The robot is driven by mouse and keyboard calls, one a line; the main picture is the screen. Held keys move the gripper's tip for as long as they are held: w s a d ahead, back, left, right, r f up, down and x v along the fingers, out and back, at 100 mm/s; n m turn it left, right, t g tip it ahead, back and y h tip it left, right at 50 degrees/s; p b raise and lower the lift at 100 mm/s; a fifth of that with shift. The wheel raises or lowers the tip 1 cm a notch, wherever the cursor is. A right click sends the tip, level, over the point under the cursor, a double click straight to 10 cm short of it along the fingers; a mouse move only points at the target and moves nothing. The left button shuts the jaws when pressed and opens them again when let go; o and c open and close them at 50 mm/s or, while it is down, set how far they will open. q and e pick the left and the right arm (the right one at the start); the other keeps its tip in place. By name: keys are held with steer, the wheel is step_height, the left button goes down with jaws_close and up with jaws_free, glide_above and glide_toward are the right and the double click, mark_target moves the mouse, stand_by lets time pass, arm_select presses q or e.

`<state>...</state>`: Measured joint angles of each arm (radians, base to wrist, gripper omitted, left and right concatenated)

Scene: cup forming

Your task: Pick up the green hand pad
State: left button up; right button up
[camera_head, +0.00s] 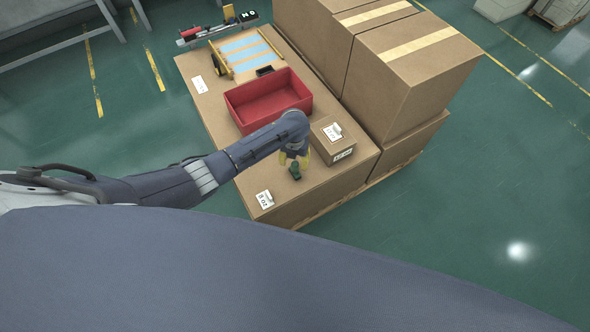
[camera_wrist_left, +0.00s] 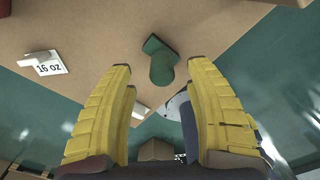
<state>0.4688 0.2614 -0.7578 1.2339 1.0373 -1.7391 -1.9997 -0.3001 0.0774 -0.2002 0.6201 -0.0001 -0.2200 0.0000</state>
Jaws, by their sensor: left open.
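The green hand pad (camera_head: 295,172) stands on the brown box top, near its front edge, right below my left gripper. In the left wrist view the pad (camera_wrist_left: 161,62) shows as a dark green knob with a wider flat part behind it. My left gripper (camera_head: 294,158) is open, with its yellow fingers on either side of the line to the pad. In the left wrist view the gripper (camera_wrist_left: 160,75) holds nothing, and the pad sits between and just beyond the fingertips. My right gripper is not in view.
A red bin (camera_head: 268,100) stands behind the gripper. A small carton (camera_head: 332,138) sits close on the right. White label cards (camera_head: 264,199) lie on the box top. Tall stacked cartons (camera_head: 405,75) rise at the right. A yellow-framed rack (camera_head: 243,52) is at the back.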

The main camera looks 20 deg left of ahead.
arm_select(q)
steer(key=shift+s+d+f, duration=0.1)
steer(key=shift+f, duration=2.6)
steer(key=shift+c, duration=0.3)
jaws_close()
